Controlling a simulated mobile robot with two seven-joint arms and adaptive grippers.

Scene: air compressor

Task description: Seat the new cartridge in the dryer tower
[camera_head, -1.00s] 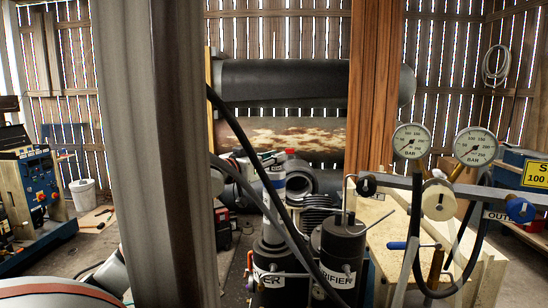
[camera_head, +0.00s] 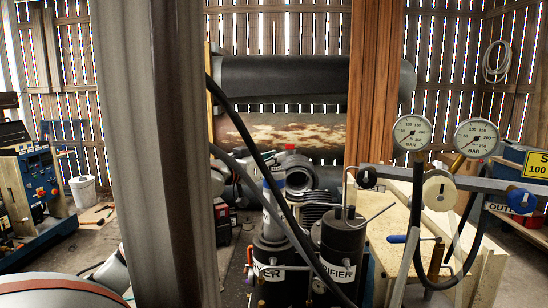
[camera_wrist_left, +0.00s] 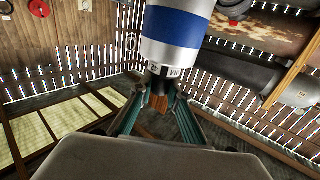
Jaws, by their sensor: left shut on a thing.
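The new cartridge (camera_head: 272,205), a pale cylinder with a blue band, stands nearly upright over the black dryer tower (camera_head: 268,290). Its lower end is at the tower's top; a black hose crosses in front, so I cannot tell how far it is in. My left gripper (camera_head: 266,160) is at the cartridge's upper end, its arm largely hidden by the grey post. In the left wrist view, the fingers of my left gripper (camera_wrist_left: 160,100) are shut on the narrow end of the cartridge (camera_wrist_left: 178,35). My right gripper is not in view.
The black purifier tower (camera_head: 342,245) stands close to the right of the dryer. A wide grey post (camera_head: 155,150) blocks the left. Pressure gauges (camera_head: 412,132) and a pipe stand right, over a wooden bench.

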